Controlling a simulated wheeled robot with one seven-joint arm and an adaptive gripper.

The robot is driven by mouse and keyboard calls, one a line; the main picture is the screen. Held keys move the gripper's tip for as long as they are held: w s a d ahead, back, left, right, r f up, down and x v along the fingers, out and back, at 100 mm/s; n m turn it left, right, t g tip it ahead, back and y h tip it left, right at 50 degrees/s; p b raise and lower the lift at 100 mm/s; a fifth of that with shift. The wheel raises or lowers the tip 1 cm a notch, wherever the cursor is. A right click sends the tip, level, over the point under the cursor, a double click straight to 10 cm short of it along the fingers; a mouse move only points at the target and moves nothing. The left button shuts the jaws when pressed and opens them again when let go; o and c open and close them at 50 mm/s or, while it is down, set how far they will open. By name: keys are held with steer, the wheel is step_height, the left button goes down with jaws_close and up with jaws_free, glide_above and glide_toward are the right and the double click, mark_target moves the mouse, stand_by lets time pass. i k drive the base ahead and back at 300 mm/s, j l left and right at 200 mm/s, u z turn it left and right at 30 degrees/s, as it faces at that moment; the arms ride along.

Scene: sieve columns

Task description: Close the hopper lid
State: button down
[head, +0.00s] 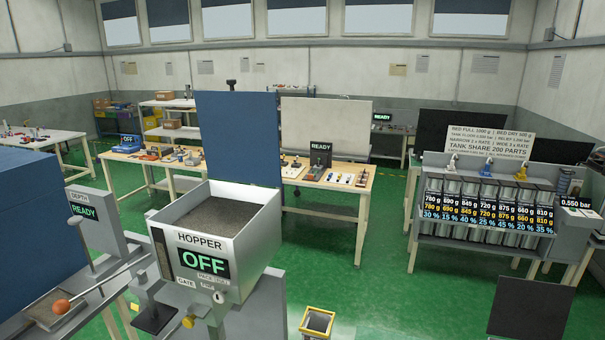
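The hopper (236,226) stands in front of me, left of centre, a pale open-topped box. Its front carries the label HOPPER and a display (205,262) reading OFF. Its top is open, and grey-brown grains (215,212) show inside below the rim. A large blue panel (238,135) stands upright at the hopper's back rim and looks like its lid, standing open. The hinge cannot be made out. My gripper is not in view.
A blue block (35,225) and a lever with an orange ball (62,306) stand left of the hopper. A yellow-rimmed bin (318,322) is at the lower middle. A rack of displays (482,210) stands right. Green floor (375,265) lies clear between.

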mark_target(239, 130)
steer(key=k+j, duration=0.45)
steer(key=j, duration=0.8)
steer(key=k+j+z, duration=0.15)
steer(key=j, duration=0.55)
steer(key=i, duration=0.05)
